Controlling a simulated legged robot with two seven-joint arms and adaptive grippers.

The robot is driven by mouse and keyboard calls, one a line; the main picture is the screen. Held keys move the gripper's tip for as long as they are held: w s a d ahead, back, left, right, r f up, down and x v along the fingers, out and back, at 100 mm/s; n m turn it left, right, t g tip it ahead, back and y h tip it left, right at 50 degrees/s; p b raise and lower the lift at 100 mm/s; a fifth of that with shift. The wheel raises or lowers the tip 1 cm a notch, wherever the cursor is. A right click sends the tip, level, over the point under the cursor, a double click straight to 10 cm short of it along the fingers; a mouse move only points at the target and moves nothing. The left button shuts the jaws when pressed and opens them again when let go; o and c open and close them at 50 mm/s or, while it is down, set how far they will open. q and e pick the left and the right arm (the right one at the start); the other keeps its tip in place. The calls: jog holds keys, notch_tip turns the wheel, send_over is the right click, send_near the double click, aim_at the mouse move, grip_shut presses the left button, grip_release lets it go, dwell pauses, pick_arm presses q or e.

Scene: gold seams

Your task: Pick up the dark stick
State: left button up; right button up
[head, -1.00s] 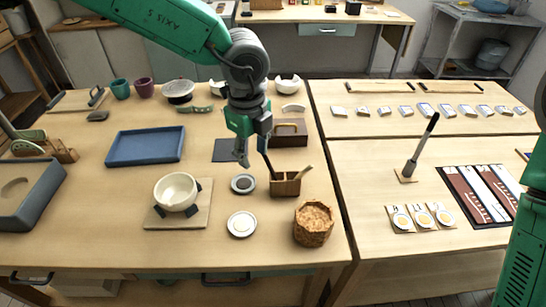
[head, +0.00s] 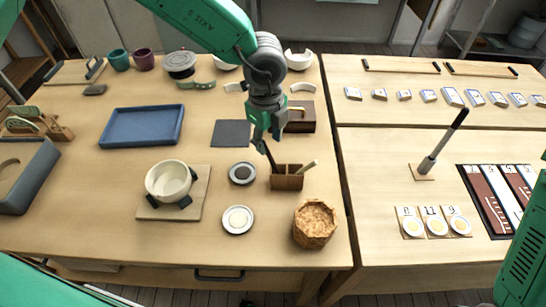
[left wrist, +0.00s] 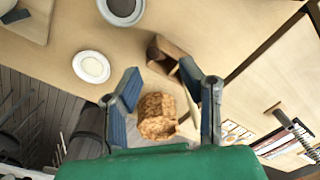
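The dark stick (head: 271,157) leans up out of a small wooden holder (head: 287,183) in the head view. A pale stick (head: 308,167) leans out of the holder's right side. My left gripper (head: 266,142) is just above the dark stick's upper end; whether they touch is unclear. In the left wrist view my left gripper (left wrist: 160,98) has its two fingers spread apart. The wooden holder (left wrist: 166,54) shows beyond them, but I cannot make out the dark stick there. My right gripper is out of view.
A wooden box (head: 301,117) stands behind.

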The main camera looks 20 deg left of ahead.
aim_at(270, 159)
pick_arm(q)
jog(key=shift+w+f, duration=0.1)
jog(key=shift+f, duration=0.15)
jog(key=f, duration=0.5)
jog(key=shift+a+f+p, duration=0.15)
jog(key=shift+a+p, duration=0.15)
jog(key=shift+p, duration=0.05)
jog(key=shift+d, duration=0.2)
jog(key=shift+d, duration=0.15)
grip_shut()
